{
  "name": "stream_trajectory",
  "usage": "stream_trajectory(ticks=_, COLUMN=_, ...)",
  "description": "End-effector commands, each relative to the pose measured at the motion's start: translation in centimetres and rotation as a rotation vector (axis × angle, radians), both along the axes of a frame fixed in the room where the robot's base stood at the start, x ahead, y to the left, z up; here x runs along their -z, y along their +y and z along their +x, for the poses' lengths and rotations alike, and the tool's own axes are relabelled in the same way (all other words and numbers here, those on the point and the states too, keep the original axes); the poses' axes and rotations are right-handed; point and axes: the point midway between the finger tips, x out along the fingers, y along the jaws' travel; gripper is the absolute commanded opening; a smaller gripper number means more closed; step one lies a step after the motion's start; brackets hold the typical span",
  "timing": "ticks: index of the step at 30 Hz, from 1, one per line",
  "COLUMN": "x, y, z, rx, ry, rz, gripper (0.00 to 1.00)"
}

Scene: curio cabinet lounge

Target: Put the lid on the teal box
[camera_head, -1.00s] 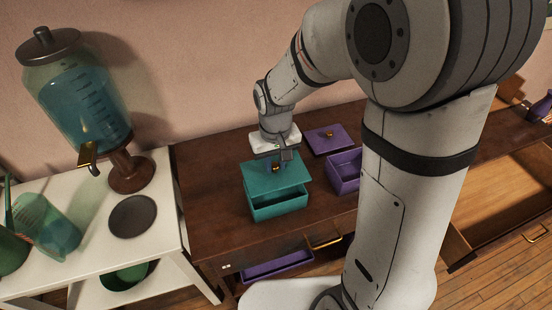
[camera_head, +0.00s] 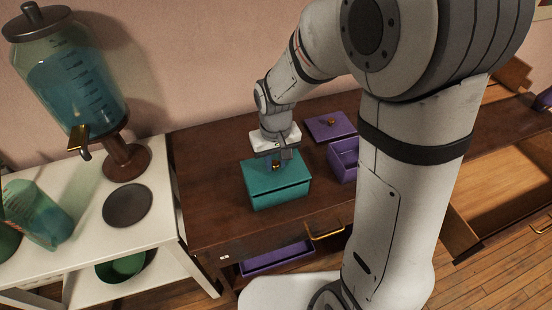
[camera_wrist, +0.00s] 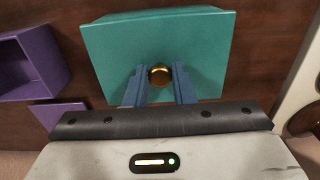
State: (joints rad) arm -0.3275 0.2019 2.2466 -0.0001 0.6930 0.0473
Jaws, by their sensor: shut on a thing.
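The teal box (camera_head: 281,197) stands on the dark wooden cabinet top in the head view. The teal lid (camera_head: 293,177) lies over its opening and hides the inside; a thin dark line shows between lid and box at the front. My gripper (camera_head: 276,163) is above the lid, shut on its round gold knob. In the wrist view, the blue fingers of my gripper (camera_wrist: 160,78) are on both sides of the gold knob (camera_wrist: 159,75), and the flat teal lid (camera_wrist: 195,45) fills the middle. Whether the lid is fully seated cannot be told.
A purple open box (camera_head: 343,160) and a purple lid with a gold knob (camera_head: 331,126) are close on the right. A white table (camera_head: 165,235) with a glass dispenser (camera_head: 68,80) stands at the left.

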Motion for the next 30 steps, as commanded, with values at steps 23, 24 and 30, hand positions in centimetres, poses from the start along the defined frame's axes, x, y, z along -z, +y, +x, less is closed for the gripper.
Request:
stream_trajectory(ticks=23, x=-0.02, y=-0.05, z=0.01, rx=0.001, ry=0.000, rz=0.000, gripper=0.00)
stream_trajectory(ticks=24, x=0.01, y=-0.05, z=0.01, rx=0.001, ry=0.000, rz=0.000, gripper=0.00)
stream_trajectory(ticks=30, x=0.48, y=-0.05, z=0.00, rx=0.001, ry=0.000, rz=0.000, gripper=0.00)
